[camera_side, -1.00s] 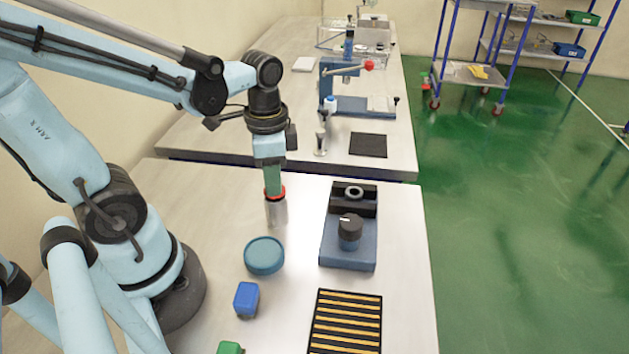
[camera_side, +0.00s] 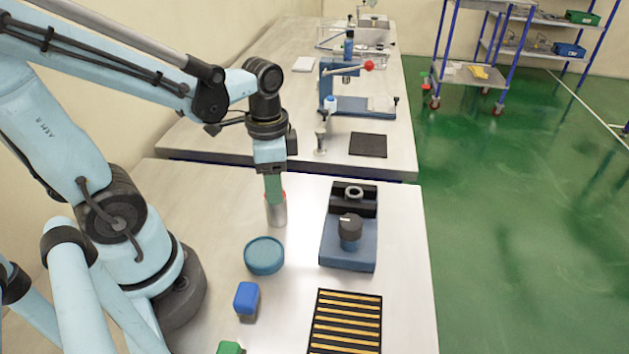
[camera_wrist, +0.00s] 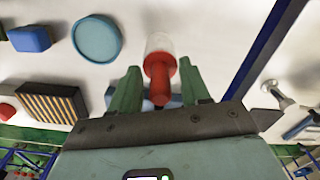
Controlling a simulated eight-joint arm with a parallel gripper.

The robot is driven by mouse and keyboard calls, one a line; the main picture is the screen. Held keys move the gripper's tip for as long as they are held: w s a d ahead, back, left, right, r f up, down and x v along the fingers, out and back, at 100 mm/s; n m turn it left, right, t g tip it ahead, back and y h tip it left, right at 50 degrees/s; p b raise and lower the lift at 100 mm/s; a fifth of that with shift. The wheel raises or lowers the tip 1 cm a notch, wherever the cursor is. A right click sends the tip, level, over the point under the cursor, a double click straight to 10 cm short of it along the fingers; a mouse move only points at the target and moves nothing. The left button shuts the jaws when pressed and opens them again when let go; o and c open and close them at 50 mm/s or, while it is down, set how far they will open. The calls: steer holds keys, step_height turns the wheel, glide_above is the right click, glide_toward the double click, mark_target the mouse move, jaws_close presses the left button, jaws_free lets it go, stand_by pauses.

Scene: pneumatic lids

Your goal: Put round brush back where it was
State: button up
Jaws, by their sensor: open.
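The red handled piece that I take for the round brush (camera_wrist: 160,68) stands in a pale grey metal cup (camera_side: 277,213). In the wrist view its red stem and wider red collar point toward me, with the pale cup (camera_wrist: 158,43) beyond. My gripper (camera_wrist: 160,76) is open, with one green finger on each side of the red stem and a visible gap on both sides. In the side view my gripper (camera_side: 274,196) is at the cup's mouth, and its fingers hide most of the red part. Any bristles are hidden.
Close by are a round teal lid (camera_side: 264,255), a blue block (camera_side: 246,298) and a blue fixture with a black knob (camera_side: 348,243). A black tray with yellow strips (camera_side: 346,322) lies nearer the front. A second bench with a press (camera_side: 346,95) stands behind. Bare tabletop surrounds the cup.

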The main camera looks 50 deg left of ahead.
steer(key=shift+r, duration=0.1)
step_height(320, 180, up, 12)
steer(key=r, duration=0.1)
steer(key=w+d+f+n+t, duration=0.3)
steer(key=w+f+n+t, duration=0.1)
steer(key=f+n+t, duration=0.1)
steer(key=shift+w+f+t, duration=0.15)
steer(key=shift+f+t, duration=0.6)
steer(key=shift+t, duration=0.35)
steer(key=shift+o, duration=0.5)
stand_by(0.4)
